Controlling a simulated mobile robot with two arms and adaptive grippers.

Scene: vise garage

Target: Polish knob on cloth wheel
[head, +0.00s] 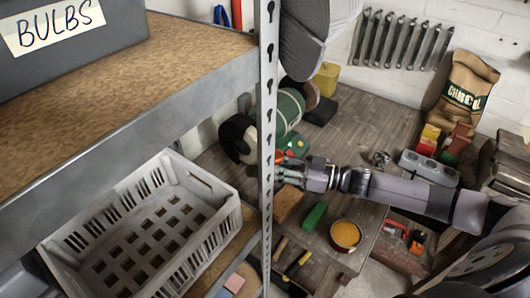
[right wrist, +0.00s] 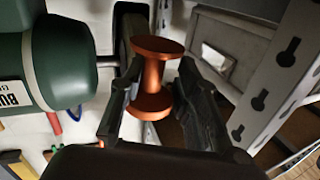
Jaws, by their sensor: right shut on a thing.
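A copper-coloured, spool-shaped knob (right wrist: 155,78) is held between the two dark fingers of my right gripper (right wrist: 158,88) in the right wrist view. In the head view my right gripper (head: 290,174) is beside the bench grinder, partly hidden by the shelf post. The green grinder body (head: 290,112) also shows at left in the right wrist view (right wrist: 60,65). A dark-rimmed wheel with a pale face (head: 237,139) is at its near left end, and a wheel edge (right wrist: 130,25) shows behind the knob. I cannot tell whether the knob touches it. My left gripper is out of view.
A metal shelf post (head: 267,120) stands close in front of my right gripper. The shelf holds a white crate (head: 215,262) and a grey BULBS box (head: 115,35).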

